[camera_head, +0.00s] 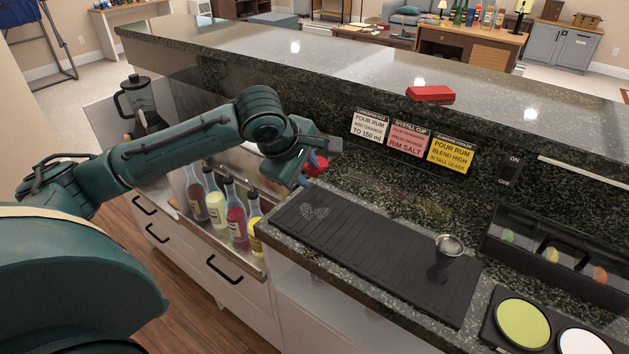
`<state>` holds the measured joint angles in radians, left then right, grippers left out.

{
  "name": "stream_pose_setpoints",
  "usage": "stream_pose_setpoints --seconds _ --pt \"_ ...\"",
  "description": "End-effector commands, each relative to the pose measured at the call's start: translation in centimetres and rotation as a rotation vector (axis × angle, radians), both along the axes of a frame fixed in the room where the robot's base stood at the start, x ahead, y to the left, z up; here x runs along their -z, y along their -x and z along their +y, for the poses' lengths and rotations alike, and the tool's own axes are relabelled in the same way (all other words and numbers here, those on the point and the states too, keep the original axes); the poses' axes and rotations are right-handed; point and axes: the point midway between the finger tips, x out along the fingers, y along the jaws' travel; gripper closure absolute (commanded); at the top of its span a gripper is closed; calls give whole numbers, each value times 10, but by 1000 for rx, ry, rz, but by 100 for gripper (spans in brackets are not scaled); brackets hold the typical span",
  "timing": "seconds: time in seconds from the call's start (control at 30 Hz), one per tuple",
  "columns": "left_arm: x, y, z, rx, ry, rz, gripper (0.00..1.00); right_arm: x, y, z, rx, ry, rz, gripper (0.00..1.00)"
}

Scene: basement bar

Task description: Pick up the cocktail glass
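A clear glass object (315,211), faint against the dark surface, is on the left end of the black ribbed bar mat (372,252); it is probably the cocktail glass, but its full outline is hard to make out. My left gripper (316,165) reaches in from the left, above and behind the mat's left end. Its fingers look apart, and it is not touching the clear glass. A red object (318,166) shows at the fingers, partly hidden; I cannot tell whether they touch it. My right gripper is not in view.
A metal jigger (447,250) stands on the mat's right part. A garnish caddy (560,255) and round rimming dishes (523,322) are at the right. Several bottles (236,212) stand in the rail below my arm. A raised granite ledge (330,70) runs behind.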

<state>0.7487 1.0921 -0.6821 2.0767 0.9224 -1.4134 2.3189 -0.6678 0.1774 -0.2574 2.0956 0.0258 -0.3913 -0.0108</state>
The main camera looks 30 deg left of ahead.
Motion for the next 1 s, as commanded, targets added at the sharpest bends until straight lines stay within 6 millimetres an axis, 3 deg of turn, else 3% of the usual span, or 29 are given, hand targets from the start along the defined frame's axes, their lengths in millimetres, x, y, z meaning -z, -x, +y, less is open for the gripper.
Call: stream_pose_setpoints --seconds 0.33,1.0 --pt "0 0 0 0 0 0 100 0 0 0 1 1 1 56" --pt "0 1 0 -1 -1 4 100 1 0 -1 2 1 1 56"
